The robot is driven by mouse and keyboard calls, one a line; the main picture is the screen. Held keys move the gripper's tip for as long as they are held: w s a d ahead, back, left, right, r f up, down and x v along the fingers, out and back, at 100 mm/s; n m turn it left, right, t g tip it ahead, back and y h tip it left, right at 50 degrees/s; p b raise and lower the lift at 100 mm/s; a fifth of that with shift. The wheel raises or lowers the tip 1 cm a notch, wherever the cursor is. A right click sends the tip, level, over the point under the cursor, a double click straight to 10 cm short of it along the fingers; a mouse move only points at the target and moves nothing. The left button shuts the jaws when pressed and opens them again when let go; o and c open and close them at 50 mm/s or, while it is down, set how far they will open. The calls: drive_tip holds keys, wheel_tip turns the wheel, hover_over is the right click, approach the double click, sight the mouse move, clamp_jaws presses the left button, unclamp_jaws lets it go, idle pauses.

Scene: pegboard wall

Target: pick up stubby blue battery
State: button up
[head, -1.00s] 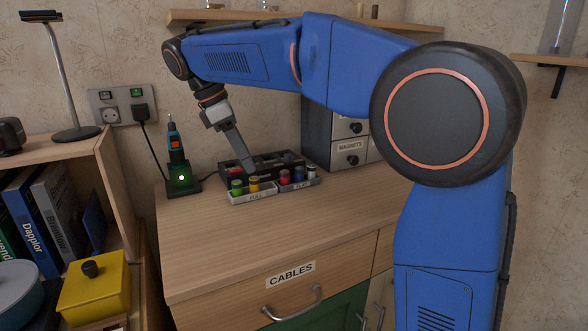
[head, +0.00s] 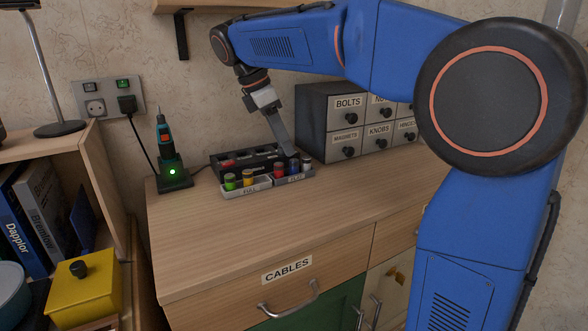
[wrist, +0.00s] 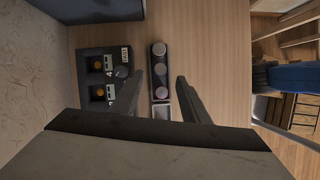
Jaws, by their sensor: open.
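The stubby blue battery (head: 294,166) stands upright in the grey FLAT tray (head: 295,180), between a red battery (head: 279,169) and a white one (head: 306,164). My gripper (head: 290,150) points down at this tray from above and behind, close to the blue and red batteries. In the wrist view my gripper (wrist: 160,82) is open, its fingers on either side of a tray with three round battery tops. The colours of those tops cannot be told there. Nothing is visibly held.
The FULL tray (head: 247,191) with green and yellow batteries adjoins on the left. A black charger (head: 232,160) sits behind. A grey drawer cabinet (head: 330,105) stands to the right, and a screwdriver on its lit stand (head: 173,178) to the left. The front countertop is clear.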

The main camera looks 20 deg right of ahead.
sight(293, 159)
drive_tip(key=shift+x, duration=2.6)
drive_tip(key=shift+d, duration=0.15)
drive_tip(key=shift+r, duration=0.1)
clamp_jaws()
